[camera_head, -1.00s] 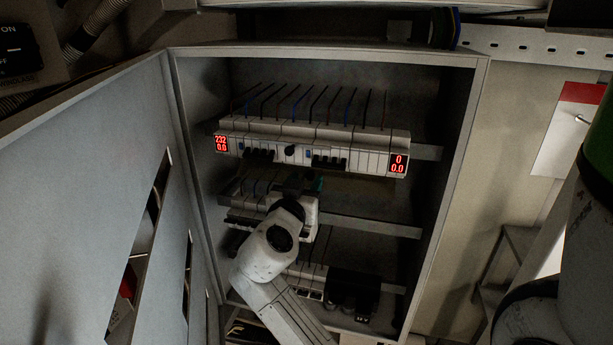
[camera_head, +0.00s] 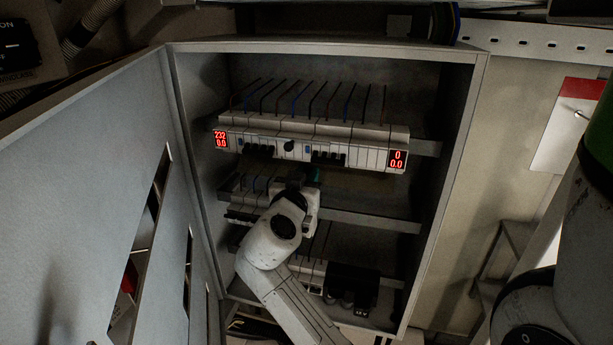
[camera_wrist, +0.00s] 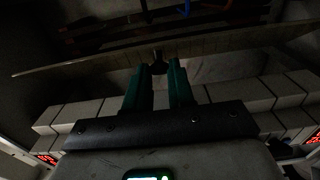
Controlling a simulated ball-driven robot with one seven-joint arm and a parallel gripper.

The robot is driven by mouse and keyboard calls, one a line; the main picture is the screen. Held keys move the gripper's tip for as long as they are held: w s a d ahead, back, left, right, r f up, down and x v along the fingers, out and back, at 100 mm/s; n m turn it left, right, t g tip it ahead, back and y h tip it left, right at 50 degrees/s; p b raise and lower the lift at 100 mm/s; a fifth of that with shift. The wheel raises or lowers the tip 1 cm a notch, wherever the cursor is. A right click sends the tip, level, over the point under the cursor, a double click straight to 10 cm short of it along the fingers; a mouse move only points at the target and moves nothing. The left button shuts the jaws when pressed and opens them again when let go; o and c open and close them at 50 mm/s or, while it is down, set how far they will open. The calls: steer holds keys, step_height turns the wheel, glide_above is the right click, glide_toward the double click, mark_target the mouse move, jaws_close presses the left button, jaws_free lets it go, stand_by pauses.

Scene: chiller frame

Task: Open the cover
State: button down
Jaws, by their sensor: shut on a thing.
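My gripper (camera_head: 312,174) is inside the open cabinet, just below the upper breaker row (camera_head: 345,151). In the wrist view its two teal fingers (camera_wrist: 158,70) are closed around a small dark knob (camera_wrist: 158,57). The knob sits at a thin, pale brown panel (camera_wrist: 235,42) that spans most of that view and looks like the cover. In the head view a dim brownish strip (camera_head: 365,187) shows below the upper row. My wrist hides part of this area, so how far the cover is swung is hard to tell.
The cabinet door (camera_head: 85,200) stands open on the left. A middle rail (camera_head: 375,221) and lower breakers with a black block (camera_head: 352,285) lie below my gripper. The cabinet's right wall (camera_head: 440,200) bounds the space. Red displays (camera_head: 397,160) light the upper row's ends.

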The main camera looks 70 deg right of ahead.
stand_by(0.4)
steer(key=shift+r+y+p, duration=0.3)
steer(key=shift+r+p, duration=0.25)
steer(key=shift+p, duration=0.4)
steer(key=shift+a+r+y+p, duration=0.1)
steer(key=shift+y+p, duration=0.2)
steer(key=shift+p, duration=0.2)
steer(key=c, duration=1)
jaws_free()
